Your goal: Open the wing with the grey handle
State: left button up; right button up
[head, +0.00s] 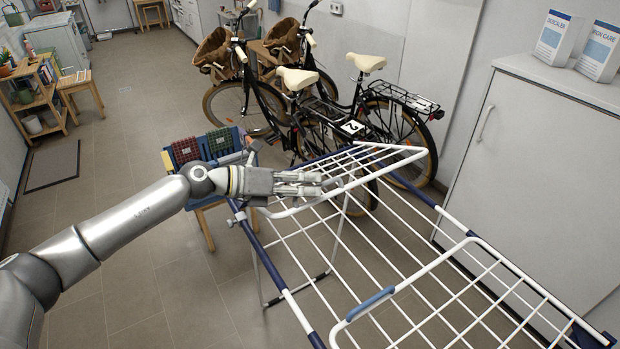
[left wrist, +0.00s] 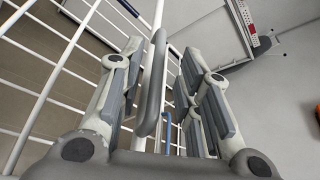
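A white drying rack (head: 345,235) with dark blue side rails stands at the centre right. Its far wing (head: 392,147) is a white wire frame; I cannot tell its exact angle. The grey handle (left wrist: 152,85) sits on a white bar in the left wrist view, between my left gripper's fingers. My left gripper (head: 318,184) is at the far wing; it also shows in the left wrist view (left wrist: 165,95). Its fingers are spread on both sides of the handle, with gaps visible. In the head view the gripper covers the handle. My right gripper is not in view.
The near wing has a blue handle (head: 370,303). Bicycles (head: 330,110) stand behind the rack. A white cabinet (head: 535,170) is close on the right.

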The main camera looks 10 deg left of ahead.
pick_arm(q)
jog(key=shift+w+d+f, duration=0.15)
jog(key=shift+w+d, duration=0.05)
jog(key=shift+d, duration=0.1)
grip_shut()
